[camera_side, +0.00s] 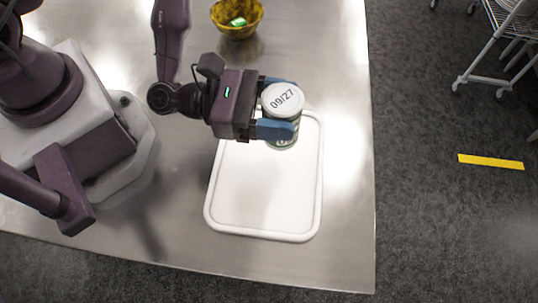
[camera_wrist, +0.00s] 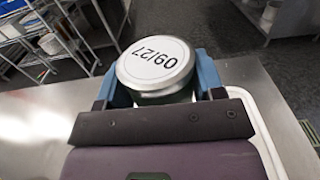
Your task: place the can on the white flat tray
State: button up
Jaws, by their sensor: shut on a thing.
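The can (camera_side: 283,99) has a pale lid marked 09/27 and a dark green side. My gripper (camera_side: 278,108) is shut on it, with a blue finger on either side. The can is upright over the far end of the white flat tray (camera_side: 262,190); I cannot tell whether its bottom touches the tray. In the wrist view the can (camera_wrist: 156,66) sits between the blue fingers, and a white edge of the tray (camera_wrist: 262,130) shows at the right. The rest of the tray is bare.
A yellow patterned bowl (camera_side: 237,20) with a green thing inside stands at the table's far side. The metal table (camera_side: 345,200) is clear to the right of the tray. Its right edge drops to a dark floor with a wire cart (camera_side: 490,60).

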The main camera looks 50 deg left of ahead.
jog(key=shift+s+d+r+m+g+h, duration=0.1)
jog(key=shift+s+r+m+g+h, duration=0.1)
jog(key=shift+s, duration=0.3)
jog(key=shift+s+d+r+m+g+h, duration=0.1)
jog(key=shift+s+m+g, duration=0.1)
jog(key=shift+s, duration=0.25)
jog(key=shift+s+f, duration=0.15)
jog(key=shift+s, duration=0.2)
notch_tip(320, 180, down, 2)
send_over(269, 167)
jog(key=shift+a+f, duration=0.15)
jog(key=shift+f, duration=2.5)
jog(key=o, duration=1.1)
jog(key=shift+f, duration=0.15)
